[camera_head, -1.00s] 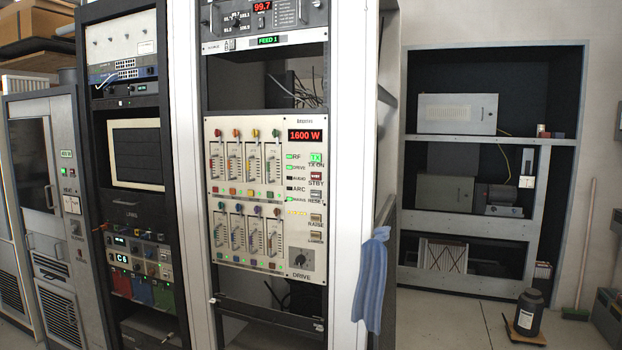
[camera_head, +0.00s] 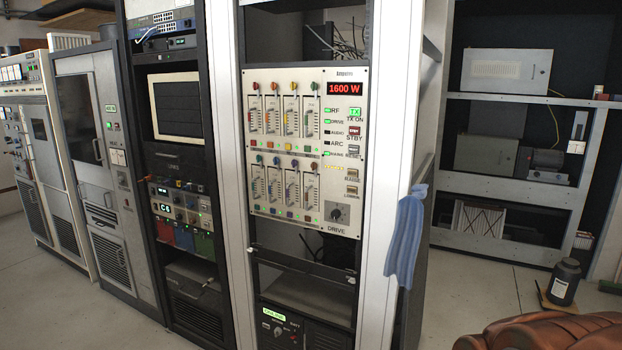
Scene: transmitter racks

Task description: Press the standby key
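The standby key is the small red key (camera_head: 354,131) labelled STBY, on the right side of the cream transmitter panel (camera_head: 316,231). It sits just below the green-lit TX ON key (camera_head: 354,112). Above them a red display (camera_head: 345,89) reads 1600 W. The panel is upright in the middle rack and its right-hand keys are unobstructed. My gripper is not in view.
A blue cloth (camera_head: 406,240) hangs on the rack's right edge. A brown leather-like object (camera_head: 545,332) fills the lower right corner. A dark jar (camera_head: 564,281) stands on the floor by the back shelves. Bare floor shows between rack and shelves.

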